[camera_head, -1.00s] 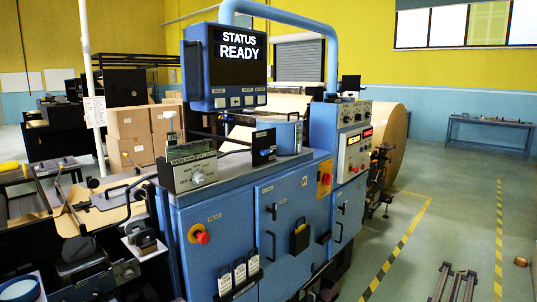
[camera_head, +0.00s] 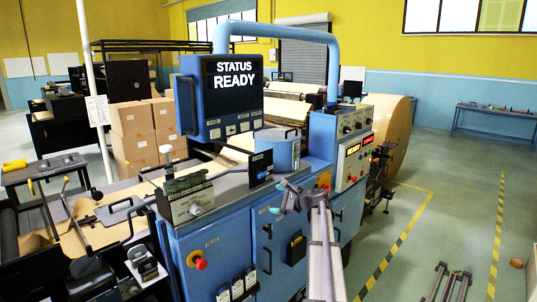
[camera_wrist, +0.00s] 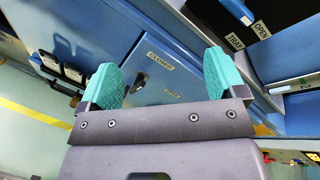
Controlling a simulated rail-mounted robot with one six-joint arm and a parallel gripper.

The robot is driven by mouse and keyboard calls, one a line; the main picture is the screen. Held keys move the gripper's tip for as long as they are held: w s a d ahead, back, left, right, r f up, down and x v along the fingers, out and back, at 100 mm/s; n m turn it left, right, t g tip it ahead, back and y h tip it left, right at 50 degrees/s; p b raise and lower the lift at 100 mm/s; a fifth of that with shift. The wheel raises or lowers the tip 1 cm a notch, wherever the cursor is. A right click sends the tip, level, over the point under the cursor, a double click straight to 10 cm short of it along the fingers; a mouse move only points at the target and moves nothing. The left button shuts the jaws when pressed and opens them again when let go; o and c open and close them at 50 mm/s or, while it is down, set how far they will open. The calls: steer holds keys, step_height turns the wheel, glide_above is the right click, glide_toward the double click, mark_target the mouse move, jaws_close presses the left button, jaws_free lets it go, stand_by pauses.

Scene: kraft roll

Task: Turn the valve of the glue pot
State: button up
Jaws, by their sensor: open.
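The glue pot (camera_head: 277,148) is a blue cylinder with a lid handle on the machine's top, left of the control box. Its valve is too small to make out in the head view. My gripper (camera_head: 279,197) is in front of the machine's front edge, lower than the pot and apart from it. In the wrist view my gripper (camera_wrist: 157,82) has its two teal fingers spread, with nothing between them. The wrist view faces the blue front panels and shows no recognisable pot or valve.
A black box (camera_head: 259,166) sits beside the pot. A grey-green instrument (camera_head: 187,199) stands at the top's left corner. A status screen (camera_head: 233,84) rises behind. A red button (camera_head: 200,263) and black holders (camera_head: 238,291) project from the front. The floor at right is mostly clear.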

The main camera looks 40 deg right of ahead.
mark_target(264, 174)
steer(key=w+d+r+m+t+h, duration=0.1)
steer(key=w+d+r+m+t, duration=0.4)
steer(key=m, duration=0.4)
steer(key=shift+g, duration=0.7)
steer(key=w, duration=0.6)
steer(key=w+a, duration=0.1)
steer(key=w, duration=0.1)
steer(key=shift+w+f+b, duration=0.3)
steer(key=shift+w+b, duration=0.1)
steer(key=shift+w+a, duration=0.15)
steer(key=shift+w, duration=0.2)
steer(key=c, duration=0.9)
